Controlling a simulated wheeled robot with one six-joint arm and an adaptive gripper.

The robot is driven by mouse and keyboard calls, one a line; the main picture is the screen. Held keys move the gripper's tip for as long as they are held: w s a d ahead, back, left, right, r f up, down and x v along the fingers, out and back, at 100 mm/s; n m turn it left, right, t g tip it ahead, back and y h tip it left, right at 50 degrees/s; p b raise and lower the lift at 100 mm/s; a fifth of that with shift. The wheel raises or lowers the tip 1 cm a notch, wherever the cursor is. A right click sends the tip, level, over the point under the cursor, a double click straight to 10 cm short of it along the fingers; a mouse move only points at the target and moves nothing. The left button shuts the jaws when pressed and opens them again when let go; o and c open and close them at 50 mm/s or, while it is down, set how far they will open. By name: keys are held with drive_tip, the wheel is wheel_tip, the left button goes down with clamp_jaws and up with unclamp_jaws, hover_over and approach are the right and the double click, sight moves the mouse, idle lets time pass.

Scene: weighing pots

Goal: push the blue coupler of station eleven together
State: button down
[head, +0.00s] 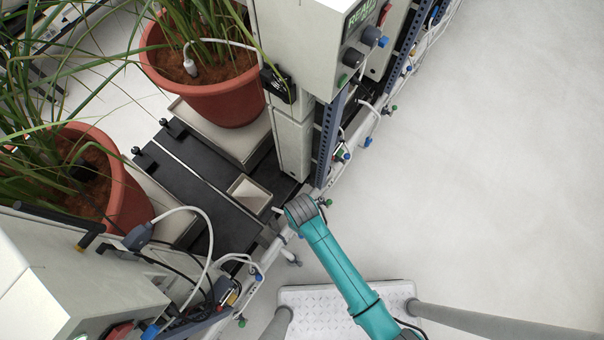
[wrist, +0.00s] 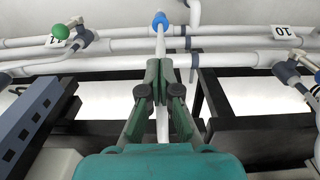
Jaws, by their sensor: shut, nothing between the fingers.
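In the wrist view a blue coupler (wrist: 159,20) sits at the top middle, with white tube above and below it. I cannot tell whether its halves are apart. My gripper (wrist: 160,66) is shut and empty, its green fingers pointing up the picture just below the coupler, not visibly touching it. The white tube runs down behind the fingers, which partly hide it. A small tag that seems to read 11 (wrist: 54,42) is at the left, partly hidden by a green knob (wrist: 60,32). In the head view my arm hides the gripper and I cannot single out this coupler.
White pipes (wrist: 100,62) cross behind the fingers, and a tag reading 10 (wrist: 283,31) is at the right. A slotted blue-grey post (wrist: 28,122) stands at the left. In the head view potted plants (head: 222,100) stand left of my arm; the floor (head: 500,180) at right is clear.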

wheel_tip(320, 180, down, 14)
drive_tip(key=shift+r, duration=0.15)
idle(0.4)
